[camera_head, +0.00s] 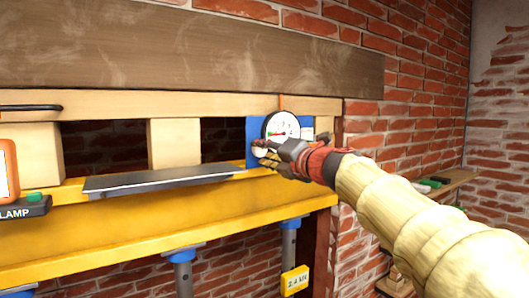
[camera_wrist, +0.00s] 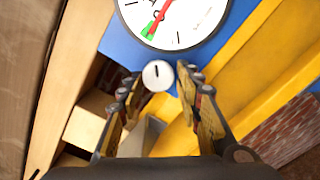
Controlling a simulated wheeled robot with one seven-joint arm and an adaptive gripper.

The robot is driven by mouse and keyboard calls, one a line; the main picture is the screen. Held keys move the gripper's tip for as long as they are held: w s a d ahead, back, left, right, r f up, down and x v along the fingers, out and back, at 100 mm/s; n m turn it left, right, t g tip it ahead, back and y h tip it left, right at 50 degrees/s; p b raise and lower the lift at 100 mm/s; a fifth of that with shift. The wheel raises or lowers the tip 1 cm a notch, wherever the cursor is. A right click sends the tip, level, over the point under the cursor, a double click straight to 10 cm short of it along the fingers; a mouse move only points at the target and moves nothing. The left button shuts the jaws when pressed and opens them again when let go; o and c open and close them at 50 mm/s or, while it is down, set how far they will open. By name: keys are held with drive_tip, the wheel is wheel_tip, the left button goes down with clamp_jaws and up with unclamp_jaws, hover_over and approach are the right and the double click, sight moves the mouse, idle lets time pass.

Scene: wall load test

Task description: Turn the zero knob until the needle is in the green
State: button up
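The gauge (camera_head: 283,124) is a white round dial on a blue plate, with a red needle and a short green band. The dial is cut off at the top of the wrist view (camera_wrist: 190,25). There the red needle (camera_wrist: 163,13) lies close beside or at the edge of the green band (camera_wrist: 147,29); I cannot tell exactly. The white zero knob (camera_wrist: 157,75), with a dark line, sits below the dial. My gripper (camera_wrist: 158,82) is open, its fingertips either side of the knob, with small gaps visible. In the head view my gripper (camera_head: 270,158) partly covers the knob.
A yellow beam (camera_head: 150,230) runs below the gauge, with a dark metal plate (camera_head: 160,179) on its ledge. A dark timber (camera_head: 180,50) spans above. An orange device (camera_head: 8,170) stands at far left. A yellow load tag (camera_head: 295,281) hangs below, and a shelf (camera_head: 445,185) is right.

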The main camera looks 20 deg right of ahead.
drive_tip(key=o, duration=0.4)
drive_tip(key=shift+c, duration=0.2)
drive_tip(key=shift+r, duration=0.1)
drive_tip(key=shift+s, duration=0.1)
drive_tip(key=v, duration=1.1)
drive_tip(key=shift+s, duration=0.35)
drive_tip(key=shift+d, duration=0.2)
